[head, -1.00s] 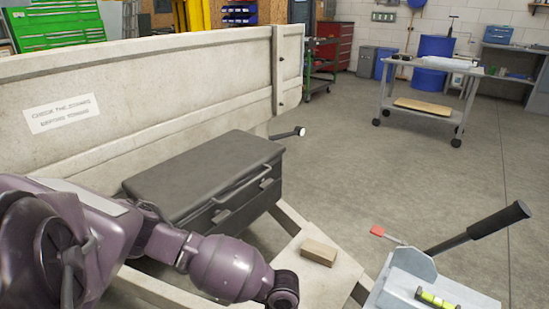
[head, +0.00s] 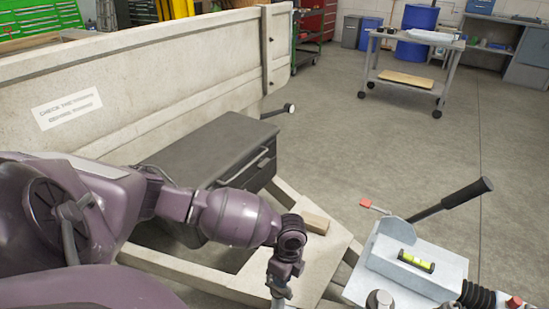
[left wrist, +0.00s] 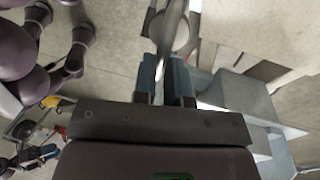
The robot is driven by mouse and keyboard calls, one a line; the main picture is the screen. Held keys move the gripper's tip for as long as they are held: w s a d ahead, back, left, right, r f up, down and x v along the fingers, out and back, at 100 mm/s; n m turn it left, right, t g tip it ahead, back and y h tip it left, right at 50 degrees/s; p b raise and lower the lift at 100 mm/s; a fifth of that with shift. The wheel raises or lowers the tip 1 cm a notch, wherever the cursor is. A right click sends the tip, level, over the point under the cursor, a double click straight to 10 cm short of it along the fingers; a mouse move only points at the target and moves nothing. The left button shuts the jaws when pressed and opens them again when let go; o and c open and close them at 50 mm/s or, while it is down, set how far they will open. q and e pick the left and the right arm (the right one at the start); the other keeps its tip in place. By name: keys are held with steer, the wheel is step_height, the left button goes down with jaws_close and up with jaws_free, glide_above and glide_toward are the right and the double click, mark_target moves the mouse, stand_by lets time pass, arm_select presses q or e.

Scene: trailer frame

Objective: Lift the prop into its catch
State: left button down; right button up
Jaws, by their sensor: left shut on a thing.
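My left gripper (head: 280,291) reaches down over the front of the trailer frame at the bottom of the head view. In the left wrist view its two blue-grey fingers (left wrist: 165,82) are shut on a narrow grey metal bar, which I take for the prop (left wrist: 172,22). The bar runs up between the fingertips, beside a round pale disc. In the head view the gripper and the bottom edge hide most of the prop. I cannot make out its catch. My right gripper is not in view.
A pale drawbar plate (head: 312,255) carries a tan block (head: 315,222). To its right is a grey housing (head: 385,272) with a spirit level (head: 416,261), a black-gripped lever (head: 450,200) and a red tab (head: 366,203). A dark toolbox (head: 205,150) stands behind my arm, before the trailer board (head: 150,100).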

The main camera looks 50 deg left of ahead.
arm_select(q)
step_height(320, 180, up, 4)
steer(key=shift+w+f+p, duration=0.1)
steer(key=shift+f+p, duration=0.05)
steer(key=shift+p, duration=0.5)
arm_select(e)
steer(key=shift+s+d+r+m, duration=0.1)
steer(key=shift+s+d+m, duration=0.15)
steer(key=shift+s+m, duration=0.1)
arm_select(q)
steer(key=c, duration=1.2)
jaws_free()
steer(key=shift+o, duration=0.2)
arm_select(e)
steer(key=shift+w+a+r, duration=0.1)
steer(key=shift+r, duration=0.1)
